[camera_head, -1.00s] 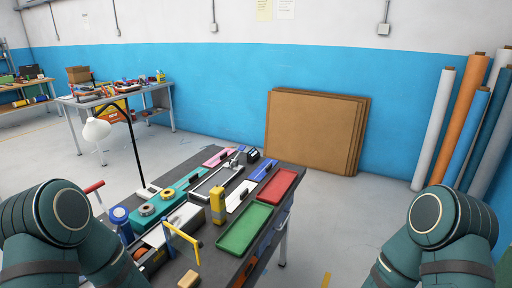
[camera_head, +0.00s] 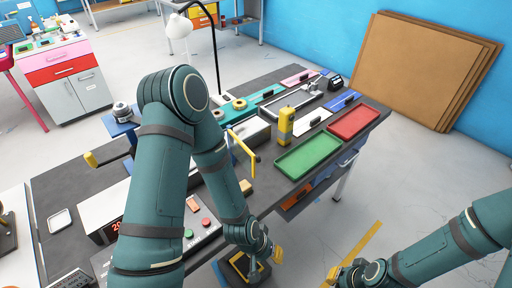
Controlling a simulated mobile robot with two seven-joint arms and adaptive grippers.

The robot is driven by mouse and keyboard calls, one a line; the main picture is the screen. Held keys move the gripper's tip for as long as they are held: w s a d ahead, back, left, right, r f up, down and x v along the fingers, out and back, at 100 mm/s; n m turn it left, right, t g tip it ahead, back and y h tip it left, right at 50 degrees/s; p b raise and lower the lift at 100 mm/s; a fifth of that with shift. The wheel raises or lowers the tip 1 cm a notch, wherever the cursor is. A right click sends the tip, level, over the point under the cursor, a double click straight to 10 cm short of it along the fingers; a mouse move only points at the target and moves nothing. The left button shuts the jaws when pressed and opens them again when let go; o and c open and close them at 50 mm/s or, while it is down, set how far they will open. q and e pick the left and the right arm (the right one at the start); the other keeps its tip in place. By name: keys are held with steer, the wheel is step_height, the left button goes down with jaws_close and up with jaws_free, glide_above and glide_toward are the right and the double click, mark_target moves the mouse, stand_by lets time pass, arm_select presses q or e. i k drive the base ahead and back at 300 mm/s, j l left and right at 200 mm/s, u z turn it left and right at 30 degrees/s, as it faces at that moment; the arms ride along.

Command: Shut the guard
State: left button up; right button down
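A yellow-edged upright frame (camera_head: 254,152), which looks like the guard, stands raised on the dark bench beside a white box (camera_head: 250,130). Whether it has a clear panel is too small to tell. My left arm passes in front of the bench and hides part of the area left of the frame. My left gripper (camera_head: 272,256) is low, at the near edge of the bench, well below the frame and apart from it. My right gripper (camera_head: 338,274) is at the bottom, over the floor, away from the bench. Neither gripper's finger opening is clear.
A control box with a red display (camera_head: 115,229) and buttons sits partly behind my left arm. Green (camera_head: 308,155) and red (camera_head: 354,121) trays, a yellow device (camera_head: 285,126) and a lamp (camera_head: 180,25) stand around the bench.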

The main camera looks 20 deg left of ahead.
mark_target(257, 158)
steer(key=i+l, duration=0.8)
steer(key=i+l+u, duration=0.15)
steer(key=i+l, duration=0.2)
steer(key=i+l+u, duration=0.15)
steer(key=i+l, duration=0.15)
steer(key=l, duration=0.25)
steer(key=u, duration=2.3)
steer(key=j, duration=0.25)
steer(key=i+j, duration=0.15)
steer(key=k+j, duration=0.05)
steer(key=j, duration=0.05)
